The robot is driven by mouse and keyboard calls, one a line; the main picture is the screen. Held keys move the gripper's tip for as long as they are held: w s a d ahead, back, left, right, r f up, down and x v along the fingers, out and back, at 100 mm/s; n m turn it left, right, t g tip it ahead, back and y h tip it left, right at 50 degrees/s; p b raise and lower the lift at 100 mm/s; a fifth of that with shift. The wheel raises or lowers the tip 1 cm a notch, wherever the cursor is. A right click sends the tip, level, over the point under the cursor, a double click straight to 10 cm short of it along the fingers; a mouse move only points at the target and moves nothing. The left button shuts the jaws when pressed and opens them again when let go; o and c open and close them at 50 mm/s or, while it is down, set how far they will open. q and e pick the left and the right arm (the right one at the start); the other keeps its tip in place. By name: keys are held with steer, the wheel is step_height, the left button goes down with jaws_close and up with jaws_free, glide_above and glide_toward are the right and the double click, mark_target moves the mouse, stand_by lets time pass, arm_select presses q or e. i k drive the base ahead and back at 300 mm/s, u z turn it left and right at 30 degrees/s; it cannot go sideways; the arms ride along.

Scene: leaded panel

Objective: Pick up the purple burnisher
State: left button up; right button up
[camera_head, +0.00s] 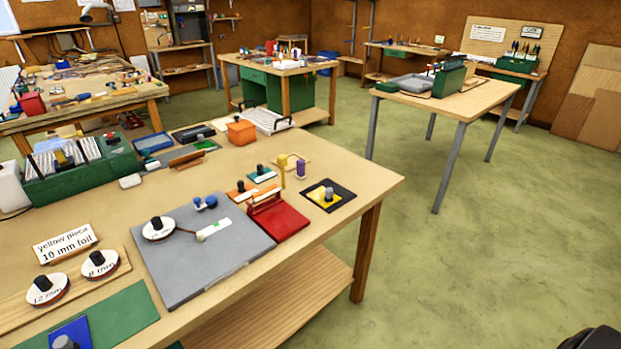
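A small purple upright piece (300,169), which looks like the purple burnisher, stands on the near wooden workbench (330,240) toward its far right part. It stands just right of a tall yellow upright piece (282,170) and behind a black mat (328,195) with a yellow pad and grey knob. Nothing holds it. My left gripper is not in view. A dark rounded shape at the bottom right corner looks like part of my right arm, and no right gripper fingers show.
A red tray (280,222) and a grey board (190,262) with a white reel lie nearer on the bench. An orange bin (240,132) and a green rack (82,172) stand farther left. Another table (455,103) stands behind, with open green floor (470,250) to the right.

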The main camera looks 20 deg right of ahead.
mark_target(300, 164)
steer(key=k, duration=1.1)
steer(key=z, duration=0.5)
steer(key=i, duration=0.55)
steer(key=z, duration=0.7)
steer(key=i, duration=0.9)
steer(key=u, duration=0.8)
steer(key=i, duration=0.75)
steer(key=u, duration=0.75)
